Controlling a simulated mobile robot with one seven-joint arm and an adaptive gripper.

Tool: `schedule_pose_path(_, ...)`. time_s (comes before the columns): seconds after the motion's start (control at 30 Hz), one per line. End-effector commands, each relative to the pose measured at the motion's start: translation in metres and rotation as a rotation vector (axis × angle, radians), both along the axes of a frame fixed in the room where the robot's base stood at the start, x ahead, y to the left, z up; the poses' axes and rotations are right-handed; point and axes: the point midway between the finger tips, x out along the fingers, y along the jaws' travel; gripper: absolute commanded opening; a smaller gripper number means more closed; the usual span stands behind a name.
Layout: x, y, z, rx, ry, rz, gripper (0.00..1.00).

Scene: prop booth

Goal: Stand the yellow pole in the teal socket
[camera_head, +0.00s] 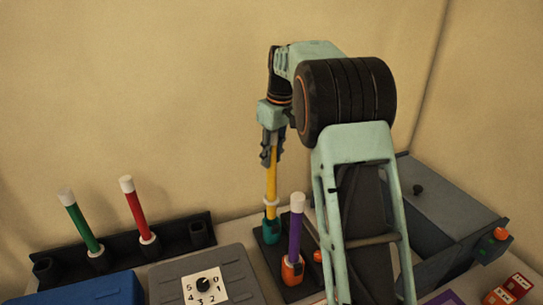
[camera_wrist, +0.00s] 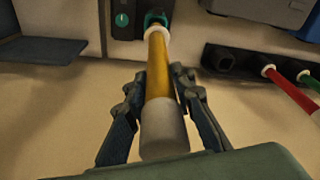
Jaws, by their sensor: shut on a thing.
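The yellow pole (camera_head: 271,182) is close to upright, with a white collar near its lower end. My gripper (camera_head: 271,158) is shut on its upper part. In the wrist view the pole (camera_wrist: 158,72) runs between the fingers of my gripper (camera_wrist: 158,84), its pale cap toward the camera. The teal socket (camera_head: 271,233) is directly under the pole, on a dark base; it also shows in the wrist view (camera_wrist: 156,17) just beyond the collar. The pole's lower end meets the socket's mouth. How deep it sits is hidden.
A purple pole (camera_head: 296,229) stands in an orange socket (camera_head: 292,271) close to the right. A dark rack (camera_head: 120,250) at left holds a green pole (camera_head: 82,222) and a red pole (camera_head: 134,210). A grey dial box (camera_head: 235,262) stands in front.

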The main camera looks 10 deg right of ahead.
Motion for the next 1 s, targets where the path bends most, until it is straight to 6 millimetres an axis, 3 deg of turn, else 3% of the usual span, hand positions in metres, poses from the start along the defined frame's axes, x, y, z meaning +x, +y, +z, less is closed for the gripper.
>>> schedule_pose_path(0.57, 0.0, 0.0, 0.0, 0.0, 0.0, 0.0, 0.0)
schedule_pose_path(1.0, 0.0, -0.001, -0.016, 0.0, 0.0, 0.0, 0.0)
